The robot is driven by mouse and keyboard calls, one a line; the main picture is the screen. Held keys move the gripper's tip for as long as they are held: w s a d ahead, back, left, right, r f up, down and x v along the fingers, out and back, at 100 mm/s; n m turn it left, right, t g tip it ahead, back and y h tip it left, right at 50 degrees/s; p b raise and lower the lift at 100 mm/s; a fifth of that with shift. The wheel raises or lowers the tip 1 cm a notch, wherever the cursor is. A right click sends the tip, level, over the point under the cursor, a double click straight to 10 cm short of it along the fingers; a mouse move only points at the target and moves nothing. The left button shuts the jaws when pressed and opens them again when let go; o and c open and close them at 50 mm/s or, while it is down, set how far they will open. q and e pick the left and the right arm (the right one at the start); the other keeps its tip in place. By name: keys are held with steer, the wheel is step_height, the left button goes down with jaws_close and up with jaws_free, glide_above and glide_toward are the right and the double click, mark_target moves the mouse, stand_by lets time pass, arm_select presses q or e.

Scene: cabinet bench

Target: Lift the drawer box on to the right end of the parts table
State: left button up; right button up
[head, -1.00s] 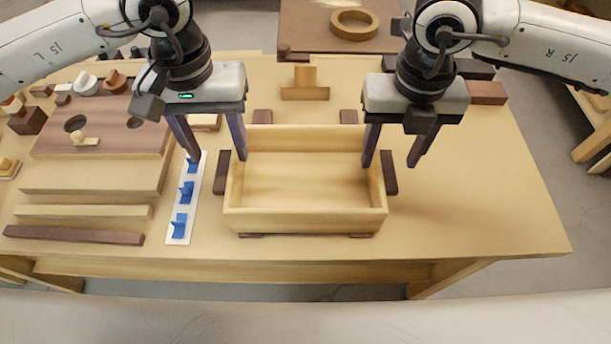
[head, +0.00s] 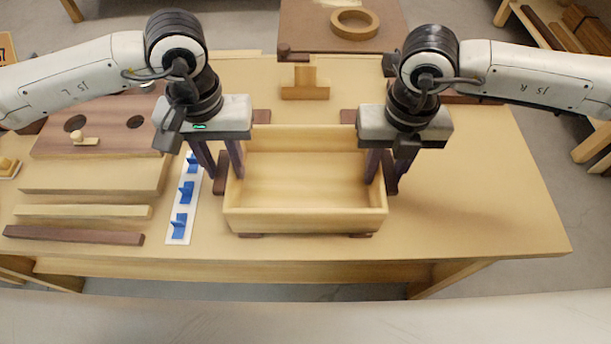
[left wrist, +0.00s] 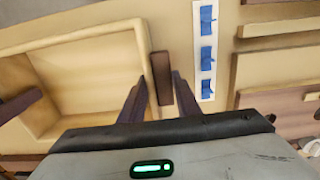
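The drawer box (head: 305,220) is an open, empty light-wood box with a dark handle block on each side, standing on a light wooden table (head: 480,210). My left gripper (head: 226,178) is open, with its fingers on either side of the left handle (head: 220,187). In the left wrist view the handle (left wrist: 161,85) shows between the fingers, with a gap to the right finger. My right gripper (head: 382,187) is open at the right handle (head: 391,175), one finger inside the box wall and one outside. Which table is the parts table I cannot tell.
A white strip with blue clips (head: 186,193) lies close left of the box. Wooden boards (head: 95,175) and bars lie further left. A T-shaped wooden block (head: 305,85) stands behind. A brown surface with a ring (head: 354,23) is at the back. The table right of the box is clear.

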arm_select(q)
jaws_close()
arm_select(e)
jaws_close()
arm_select(q)
steer(key=shift+r, duration=0.2)
arm_select(e)
steer(key=shift+w+r, duration=0.1)
steer(key=shift+r, duration=0.1)
